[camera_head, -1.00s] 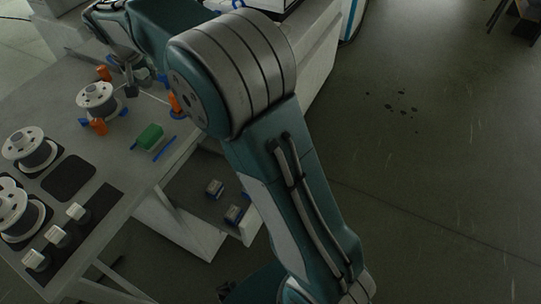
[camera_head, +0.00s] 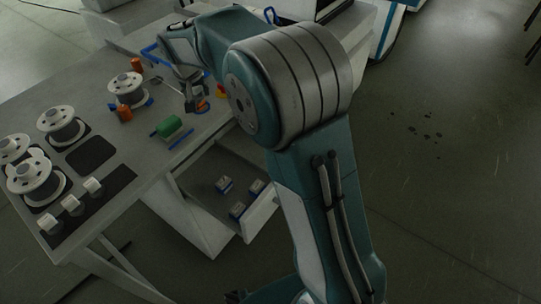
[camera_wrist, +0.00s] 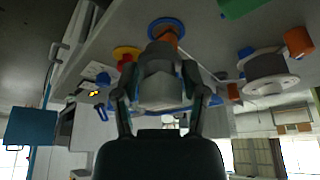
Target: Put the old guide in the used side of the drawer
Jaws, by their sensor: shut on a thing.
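My gripper (camera_head: 194,104) is over the bench, beyond the green block and to the right of the nearest spool. The guide is hard to make out in the head view. The drawer (camera_head: 207,166) stands open below the bench edge, to the right.
White spools (camera_head: 60,124), a green block (camera_head: 170,127) with a blue rod beside it, and white knobs (camera_head: 72,204) occupy the bench (camera_head: 140,160). Orange cylinders (camera_head: 124,114) stand around the nearest spool (camera_head: 127,88). Open floor lies to the right.

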